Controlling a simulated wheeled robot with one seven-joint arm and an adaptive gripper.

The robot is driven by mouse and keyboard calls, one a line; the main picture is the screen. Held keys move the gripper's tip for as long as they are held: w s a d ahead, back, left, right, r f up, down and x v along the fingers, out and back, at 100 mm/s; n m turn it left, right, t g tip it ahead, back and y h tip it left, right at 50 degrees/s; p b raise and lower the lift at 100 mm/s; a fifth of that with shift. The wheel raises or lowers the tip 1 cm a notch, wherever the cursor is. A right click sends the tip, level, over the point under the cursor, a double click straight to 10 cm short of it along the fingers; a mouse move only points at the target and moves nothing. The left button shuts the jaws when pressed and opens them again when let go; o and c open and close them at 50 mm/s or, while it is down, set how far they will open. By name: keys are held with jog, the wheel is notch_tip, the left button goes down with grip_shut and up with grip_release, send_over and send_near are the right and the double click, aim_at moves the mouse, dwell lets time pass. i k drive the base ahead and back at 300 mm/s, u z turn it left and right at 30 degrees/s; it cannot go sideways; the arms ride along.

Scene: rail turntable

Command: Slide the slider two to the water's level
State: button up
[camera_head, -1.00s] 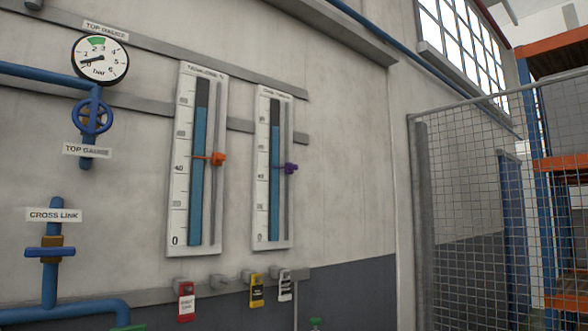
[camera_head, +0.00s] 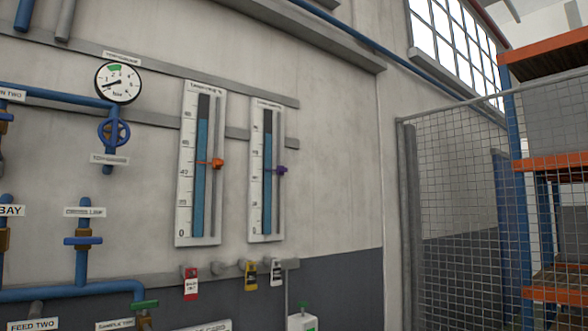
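Two tall white level gauges hang side by side on the wall. The left gauge (camera_head: 186,215) has an orange slider (camera_head: 216,163), a little above its 40 mark. Its blue water column (camera_head: 201,140) ends well above that slider, with a dark stretch over it. The right gauge (camera_head: 255,215) has a purple slider (camera_head: 281,170) at about mid-height. Its blue water column (camera_head: 267,150) also ends above its slider. The headings on both gauges are too small to read, so I cannot tell which slider is two. My gripper is not in view.
Left of the gauges are a round dial (camera_head: 118,82), a blue handwheel (camera_head: 114,132) and blue pipes (camera_head: 70,292). Below hang red (camera_head: 191,284), yellow (camera_head: 251,275) and black tags. A mesh fence (camera_head: 460,220) and orange-blue racking (camera_head: 545,165) stand right.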

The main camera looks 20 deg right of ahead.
aim_at(281, 170)
jog(key=z, duration=0.5)
jog(key=i, duration=0.65)
jog(key=z, duration=0.4)
